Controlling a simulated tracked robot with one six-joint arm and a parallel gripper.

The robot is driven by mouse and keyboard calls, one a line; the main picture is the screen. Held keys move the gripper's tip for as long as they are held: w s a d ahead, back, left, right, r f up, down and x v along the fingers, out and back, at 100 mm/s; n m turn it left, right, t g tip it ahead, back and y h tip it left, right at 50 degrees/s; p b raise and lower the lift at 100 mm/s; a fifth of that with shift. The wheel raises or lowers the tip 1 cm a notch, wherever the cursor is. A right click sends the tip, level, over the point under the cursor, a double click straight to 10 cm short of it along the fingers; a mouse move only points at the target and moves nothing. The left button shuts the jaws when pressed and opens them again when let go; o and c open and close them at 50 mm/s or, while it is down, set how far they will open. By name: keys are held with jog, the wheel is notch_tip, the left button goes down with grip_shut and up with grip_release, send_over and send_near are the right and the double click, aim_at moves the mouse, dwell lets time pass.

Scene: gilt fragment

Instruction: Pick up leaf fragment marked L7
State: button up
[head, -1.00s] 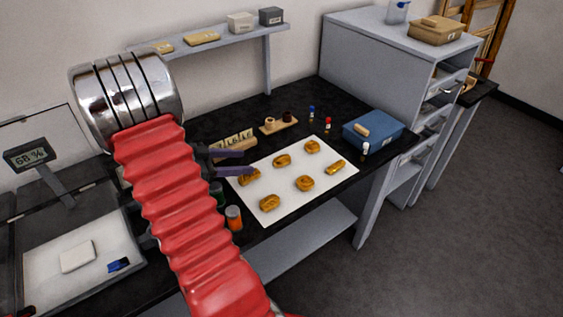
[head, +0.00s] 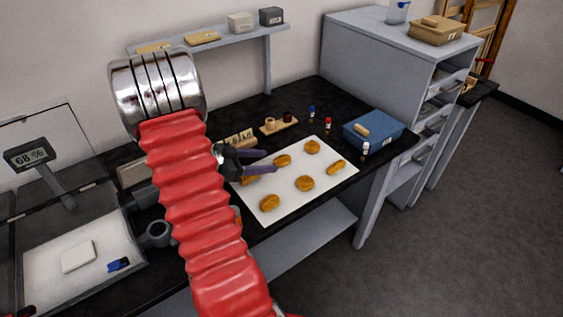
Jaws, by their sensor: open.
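Several golden-brown leaf fragments lie apart on a white sheet (head: 322,195) on the black bench. They include a front-left fragment (head: 269,203), a front-middle one (head: 305,183), a right one (head: 335,167), a back-right one (head: 312,147) and a back-middle one (head: 283,160). No L7 mark is readable on any fragment. My gripper (head: 274,161) is open and empty, its purple fingers pointing right over the left part of the sheet, near the back-middle fragment.
A small marked block (head: 238,138) and a wooden holder (head: 279,125) stand behind the sheet. Small vials (head: 327,125) and a blue box (head: 373,131) stand at the right. A clear-walled case with a display (head: 31,154) is at left.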

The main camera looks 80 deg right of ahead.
aim_at(276, 159)
jog(key=shift+r+x, duration=0.2)
jog(key=shift+x, duration=2.35)
jog(key=shift+c, duration=0.5)
jog(key=c, duration=1)
notch_tip(276, 159, up, 10)
jog(key=shift+r, duration=0.1)
